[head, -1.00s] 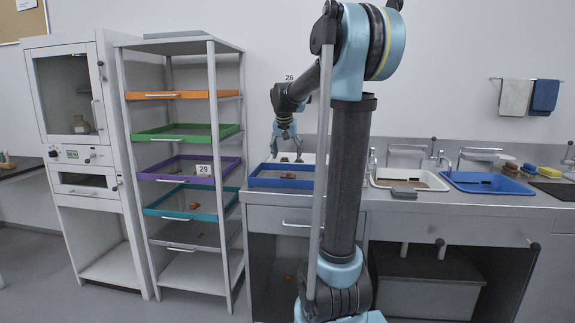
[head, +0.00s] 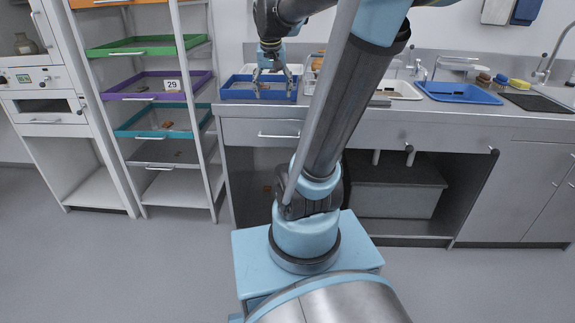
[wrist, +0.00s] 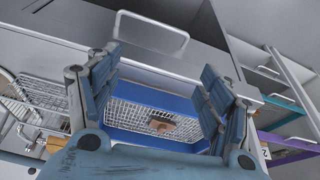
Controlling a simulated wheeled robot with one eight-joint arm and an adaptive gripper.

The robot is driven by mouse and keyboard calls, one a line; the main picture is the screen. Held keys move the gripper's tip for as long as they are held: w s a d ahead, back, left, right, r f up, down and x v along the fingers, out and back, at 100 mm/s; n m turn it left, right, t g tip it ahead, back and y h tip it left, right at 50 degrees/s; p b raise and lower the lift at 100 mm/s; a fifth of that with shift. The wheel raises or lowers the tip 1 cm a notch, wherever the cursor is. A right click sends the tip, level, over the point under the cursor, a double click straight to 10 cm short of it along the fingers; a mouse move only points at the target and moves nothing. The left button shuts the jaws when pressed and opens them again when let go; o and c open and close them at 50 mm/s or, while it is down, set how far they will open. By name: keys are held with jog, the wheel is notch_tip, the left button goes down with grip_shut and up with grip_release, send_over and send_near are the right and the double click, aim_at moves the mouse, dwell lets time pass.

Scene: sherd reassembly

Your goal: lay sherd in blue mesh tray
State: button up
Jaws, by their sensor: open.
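The blue mesh tray (head: 235,93) stands on the counter beside the shelf rack. It also shows in the wrist view (wrist: 150,98), with a blue rim and a pale mesh floor. A small brown sherd (wrist: 160,126) lies on that mesh, between my fingers as seen from the wrist. My gripper (head: 272,90) is over the tray in the head view, its fingers pointing down. In the wrist view its two fingers (wrist: 160,68) are wide apart, with nothing held between them. The sherd is hard to make out in the head view behind my fingers.
The shelf rack at left holds green (head: 140,47), purple (head: 145,92) and teal (head: 150,134) trays, with brown pieces in the teal one. A wire basket (wrist: 35,97) stands beside the blue tray. Blue (head: 455,97) and white basins are farther right.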

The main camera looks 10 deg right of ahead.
jog(key=s+f+n+g+y, duration=0.1)
jog(key=s+f+n, duration=0.1)
jog(key=s+f, duration=1.5)
jog(key=s, duration=0.4)
jog(key=shift+s+f+n, duration=0.15)
jog(key=shift+s+n, duration=0.05)
jog(key=shift+n, duration=0.1)
